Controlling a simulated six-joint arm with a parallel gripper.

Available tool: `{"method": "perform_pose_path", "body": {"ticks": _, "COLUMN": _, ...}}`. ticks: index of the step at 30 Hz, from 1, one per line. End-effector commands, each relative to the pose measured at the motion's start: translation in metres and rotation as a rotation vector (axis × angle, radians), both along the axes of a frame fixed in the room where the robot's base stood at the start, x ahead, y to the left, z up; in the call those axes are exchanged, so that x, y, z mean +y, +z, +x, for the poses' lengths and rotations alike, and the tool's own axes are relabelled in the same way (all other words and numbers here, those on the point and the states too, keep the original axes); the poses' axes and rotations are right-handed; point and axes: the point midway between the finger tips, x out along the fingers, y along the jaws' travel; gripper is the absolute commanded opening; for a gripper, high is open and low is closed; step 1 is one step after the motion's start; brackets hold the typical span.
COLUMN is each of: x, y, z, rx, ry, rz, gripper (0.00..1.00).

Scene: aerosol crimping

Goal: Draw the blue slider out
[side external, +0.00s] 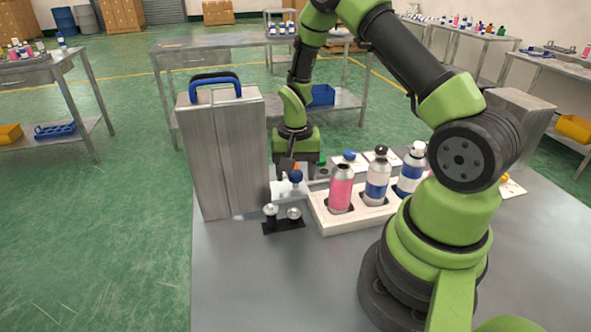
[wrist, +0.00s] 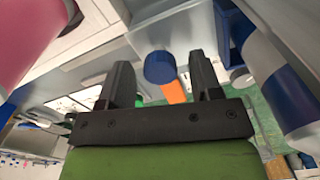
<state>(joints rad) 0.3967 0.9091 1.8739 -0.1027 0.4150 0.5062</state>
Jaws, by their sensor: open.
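A blue round knob (side external: 296,177), which looks like the blue slider, sits on a small white fixture (side external: 288,190) at the right foot of a tall metal box (side external: 222,150). In the wrist view the blue knob (wrist: 159,67) shows between my fingertips, with an orange piece (wrist: 174,92) beside it. My gripper (side external: 290,163) points down just behind and above the knob. In the wrist view my gripper (wrist: 162,78) has its two dark fingers apart, with nothing visibly clamped. I cannot tell whether a finger touches the knob.
A white tray (side external: 330,226) holds a pink bottle (side external: 341,190) and blue-and-white bottles (side external: 377,180) close to the right. A black stand with metal caps (side external: 284,226) sits in front. The box carries a blue handle (side external: 216,80). The front left table (side external: 240,285) is clear.

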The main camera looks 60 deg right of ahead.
Motion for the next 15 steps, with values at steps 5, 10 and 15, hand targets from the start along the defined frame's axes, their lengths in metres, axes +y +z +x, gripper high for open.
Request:
{"method": "perform_pose_path", "body": {"ticks": 5, "x": 0.0, "y": 0.0004, "z": 0.0001, "rx": 0.0, "ry": 0.0, "rz": 0.0, "gripper": 0.31}}
{"method": "perform_pose_path", "body": {"ticks": 10, "x": 0.0, "y": 0.0005, "z": 0.0002, "rx": 0.0, "ry": 0.001, "rz": 0.0, "gripper": 0.0}}
{"method": "perform_pose_path", "body": {"ticks": 15, "x": -0.0048, "y": 0.0007, "z": -0.0036, "rx": -0.001, "ry": -0.001, "rz": -0.001, "gripper": 0.0}}
